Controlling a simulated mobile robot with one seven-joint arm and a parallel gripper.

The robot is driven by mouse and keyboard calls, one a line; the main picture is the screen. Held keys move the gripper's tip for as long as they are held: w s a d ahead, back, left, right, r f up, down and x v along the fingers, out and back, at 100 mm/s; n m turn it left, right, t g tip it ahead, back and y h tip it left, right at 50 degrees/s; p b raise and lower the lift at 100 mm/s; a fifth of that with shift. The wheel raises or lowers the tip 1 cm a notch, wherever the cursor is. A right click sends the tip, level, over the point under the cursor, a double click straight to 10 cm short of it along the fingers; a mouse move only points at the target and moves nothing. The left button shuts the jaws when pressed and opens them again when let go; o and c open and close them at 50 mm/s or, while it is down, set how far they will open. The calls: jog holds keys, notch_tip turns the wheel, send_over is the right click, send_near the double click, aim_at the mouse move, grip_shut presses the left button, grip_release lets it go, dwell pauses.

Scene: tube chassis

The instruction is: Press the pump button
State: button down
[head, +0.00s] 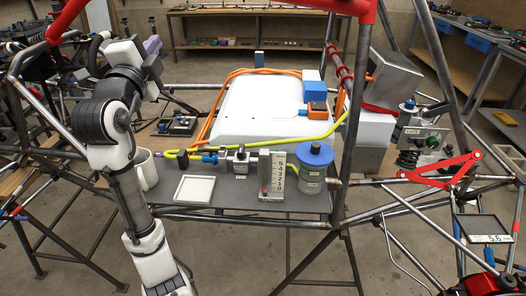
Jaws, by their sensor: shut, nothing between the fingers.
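My white and black arm rises along the left of the head view. My gripper (97,46) seems to be the dark part at its upper end, small and partly hidden; it is shut and empty, well left of the pump parts and apart from them. On the grey shelf stand a silver metal block with a blue fitting (240,160), an upright lettered plate (278,176) and a clear canister with a blue lid (315,168). A small red spot (264,190) shows low on the plate's left side. I cannot tell which part is the pump button.
A yellow-green hose (290,141) runs behind the block. An empty white tray (194,189) and a white mug (146,170) stand to the left. A big white tank (255,108) is behind. Chassis tubes surround the shelf, with a red bracket (440,172) at right.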

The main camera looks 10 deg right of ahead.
jog(key=s+d+f+m+g, duration=0.1)
jog(key=d+f+m+g, duration=0.7)
jog(key=d+m, duration=0.2)
jog(key=s+d+f+m+g+h, duration=0.1)
jog(key=s+d+f+m+g, duration=0.1)
jog(key=d+f+m+g, duration=0.6)
jog(key=d+m, duration=0.2)
jog(key=d, duration=0.3)
jog(key=shift+d+h, duration=0.25)
jog(key=shift+h, duration=0.05)
jog(key=shift+s+f, duration=0.1)
notch_tip(320, 180, down, 8)
jog(key=b, duration=0.6)
jog(key=shift+f, duration=0.25)
jog(key=shift+f+b, duration=0.4)
jog(key=shift+f, duration=0.05)
